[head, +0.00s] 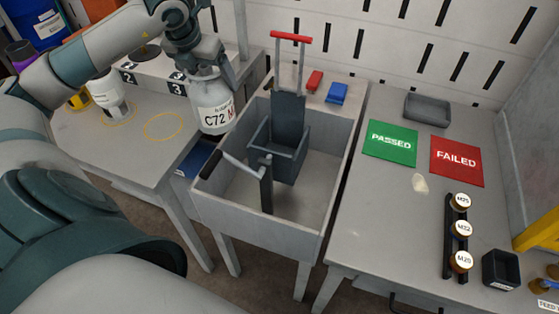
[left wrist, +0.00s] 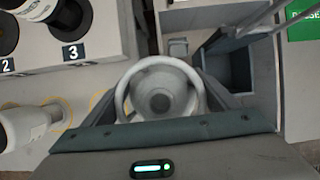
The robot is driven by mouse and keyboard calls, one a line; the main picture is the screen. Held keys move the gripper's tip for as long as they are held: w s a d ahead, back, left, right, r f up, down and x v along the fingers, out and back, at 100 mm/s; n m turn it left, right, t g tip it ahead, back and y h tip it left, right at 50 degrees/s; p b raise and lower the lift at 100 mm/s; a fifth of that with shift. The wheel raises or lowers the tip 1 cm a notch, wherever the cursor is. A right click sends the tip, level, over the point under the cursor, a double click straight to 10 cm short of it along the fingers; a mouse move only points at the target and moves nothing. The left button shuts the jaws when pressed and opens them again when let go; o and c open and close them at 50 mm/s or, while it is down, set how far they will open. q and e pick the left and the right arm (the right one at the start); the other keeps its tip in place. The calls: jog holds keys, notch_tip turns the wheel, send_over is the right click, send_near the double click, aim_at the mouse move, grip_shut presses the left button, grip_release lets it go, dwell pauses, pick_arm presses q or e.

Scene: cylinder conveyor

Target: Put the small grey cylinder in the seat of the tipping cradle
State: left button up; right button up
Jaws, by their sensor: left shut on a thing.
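A small grey-white cylinder (head: 211,103) marked C72 hangs upright from my left gripper (head: 209,68), which is shut on its top. The cylinder is in the air by the basin's left wall, left of the cradle. In the left wrist view the cylinder (left wrist: 160,92) shows from above, with its round collar around the valve. The tipping cradle (head: 287,112) is a dark grey seat with a tall back and a red bar on top. It stands in a grey basin (head: 265,232), and its seat looks empty. In the left wrist view the cradle (left wrist: 238,72) is at upper right. My right gripper is not in view.
Another white cylinder (head: 106,94) stands on the left table, near an empty yellow ring (head: 164,127). A lever (head: 266,185) rises in front of the cradle. Red (head: 314,80) and blue (head: 337,92) blocks lie behind it. The right table holds PASSED (head: 390,142) and FAILED (head: 457,161) mats.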

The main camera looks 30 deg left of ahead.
aim_at(282, 112)
pick_arm(q)
jog(key=shift+w+r, duration=0.1)
jog(key=shift+r, duration=0.05)
